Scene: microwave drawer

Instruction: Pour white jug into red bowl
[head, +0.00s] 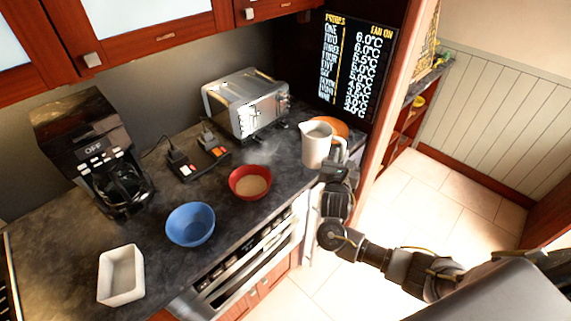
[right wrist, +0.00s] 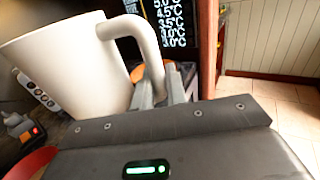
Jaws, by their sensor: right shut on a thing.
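The white jug (head: 316,144) is at the right end of the counter in the head view, roughly upright. My right gripper (head: 338,160) is shut on its handle. In the right wrist view the jug (right wrist: 70,70) fills the upper left, and my right gripper's fingers (right wrist: 162,92) close around the handle's lower part. I cannot tell whether the jug's base touches the counter. The red bowl (head: 250,194) stands on the counter left of and nearer than the jug, with tan contents in it. My left gripper is not in view.
A blue bowl (head: 190,235) and a white rectangular dish (head: 121,279) stand left of the red bowl. A coffee maker (head: 95,150), a toaster (head: 246,103) and a switch strip (head: 200,161) stand behind. An orange round thing (head: 335,128) is behind the jug.

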